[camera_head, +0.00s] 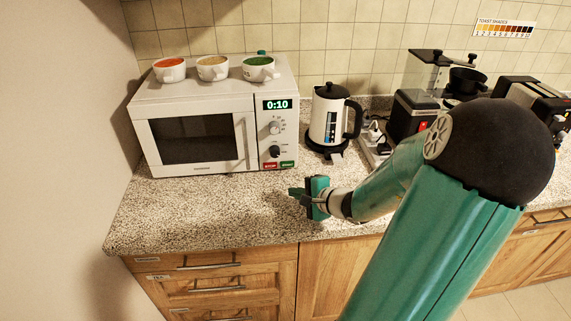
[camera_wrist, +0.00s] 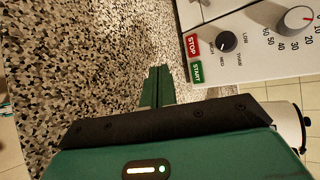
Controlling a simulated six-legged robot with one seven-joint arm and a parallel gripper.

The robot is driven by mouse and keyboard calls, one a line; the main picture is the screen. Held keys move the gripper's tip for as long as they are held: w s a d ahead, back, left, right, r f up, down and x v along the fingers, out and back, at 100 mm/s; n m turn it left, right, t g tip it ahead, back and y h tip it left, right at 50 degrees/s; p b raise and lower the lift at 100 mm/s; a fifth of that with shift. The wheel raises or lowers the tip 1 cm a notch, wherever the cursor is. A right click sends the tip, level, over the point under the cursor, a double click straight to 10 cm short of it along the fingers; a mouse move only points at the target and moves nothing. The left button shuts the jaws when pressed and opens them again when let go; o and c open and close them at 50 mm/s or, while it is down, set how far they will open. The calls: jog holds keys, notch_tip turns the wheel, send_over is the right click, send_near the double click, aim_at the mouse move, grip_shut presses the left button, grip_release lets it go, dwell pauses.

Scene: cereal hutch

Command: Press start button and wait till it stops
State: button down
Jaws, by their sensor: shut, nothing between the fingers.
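The white microwave (camera_head: 195,118) stands at the left end of the counter, door shut, its display (camera_head: 277,104) showing 0:10. The green START button (camera_head: 287,164) is at the lower right of its panel, beside the red STOP button (camera_head: 270,165). In the wrist view START (camera_wrist: 196,72) lies just below STOP (camera_wrist: 192,45), with both labels readable. My gripper (camera_head: 294,192) is shut and empty, over the counter in front of the panel and apart from the buttons. Its closed fingers (camera_wrist: 158,86) point toward the panel's lower edge, with START slightly to their right.
Three bowl-like cups (camera_head: 212,68) with coloured contents stand on the microwave. A white and black kettle (camera_head: 329,120) is right of it. A coffee machine (camera_head: 415,105) and other appliances stand farther right. The granite counter (camera_head: 205,210) before the microwave is clear.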

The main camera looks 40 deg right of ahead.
aim_at(287, 164)
jog(key=shift+w, duration=0.1)
jog(key=shift+w+d, duration=0.8)
jog(key=shift+w, duration=0.4)
jog(key=shift+w+d, duration=0.85)
jog(key=shift+w, duration=0.3)
jog(key=shift+w+d, duration=0.8)
jog(key=shift+w, duration=0.4)
jog(key=shift+w, duration=0.15)
jog(key=shift+w+d, duration=0.2)
jog(key=shift+d, duration=0.05)
